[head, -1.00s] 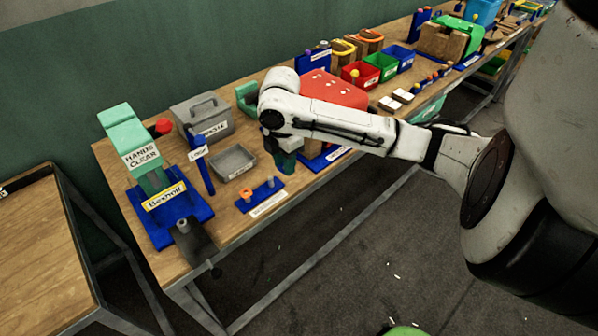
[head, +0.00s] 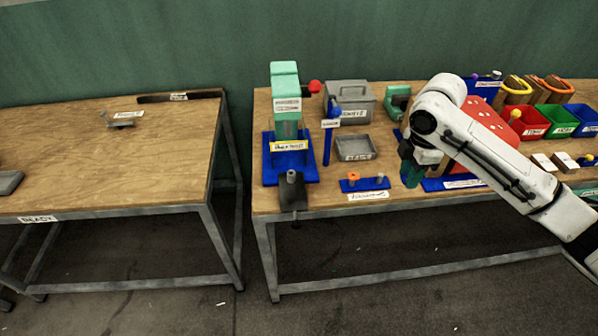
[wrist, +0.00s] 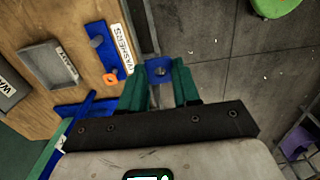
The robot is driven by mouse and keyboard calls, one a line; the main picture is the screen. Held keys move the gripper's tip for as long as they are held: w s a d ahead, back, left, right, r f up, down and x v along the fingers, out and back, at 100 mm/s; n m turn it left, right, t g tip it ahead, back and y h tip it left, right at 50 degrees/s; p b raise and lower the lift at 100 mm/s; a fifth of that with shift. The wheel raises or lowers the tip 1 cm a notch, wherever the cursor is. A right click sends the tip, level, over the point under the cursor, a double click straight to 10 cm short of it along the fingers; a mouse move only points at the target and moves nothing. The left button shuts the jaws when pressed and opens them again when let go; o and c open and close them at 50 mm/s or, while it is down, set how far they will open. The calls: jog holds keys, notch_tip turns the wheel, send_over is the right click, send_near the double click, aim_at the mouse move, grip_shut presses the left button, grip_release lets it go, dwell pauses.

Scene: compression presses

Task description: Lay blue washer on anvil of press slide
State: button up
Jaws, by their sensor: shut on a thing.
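My gripper (head: 411,178) is over the front part of the right bench, right of the press, with its green fingers pointing down. In the wrist view its fingertips (wrist: 160,85) are shut on the blue washer (wrist: 153,65), a flat blue piece with a dark hole. The washer is hidden or too small to tell in the head view. The press (head: 285,105) is teal on a blue base. Its dark slide (head: 293,200) sticks out over the bench's front edge and carries a small grey upright anvil (head: 291,177). I see nothing lying on the anvil.
Between gripper and press stand a blue washer rack (head: 352,187) with an orange washer (head: 353,177), a grey tray (head: 355,147) and a blue post (head: 327,147). A red box (head: 485,125) is right of the gripper. A gap separates the left table (head: 90,170) from the bench.

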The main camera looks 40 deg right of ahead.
jog(key=s+a+f+m+b, duration=0.1)
jog(key=a+f+m, duration=0.35)
jog(key=f, duration=0.65)
jog(key=s+a+f+m+b, duration=0.1)
jog(key=a+f+m+b, duration=0.15)
jog(key=a+f, duration=0.6)
jog(key=a+f+m, duration=0.2)
jog(key=a+f, duration=0.2)
jog(key=f, duration=0.1)
jog(key=shift+w+a+f, duration=0.3)
jog(key=shift+w+f, duration=0.1)
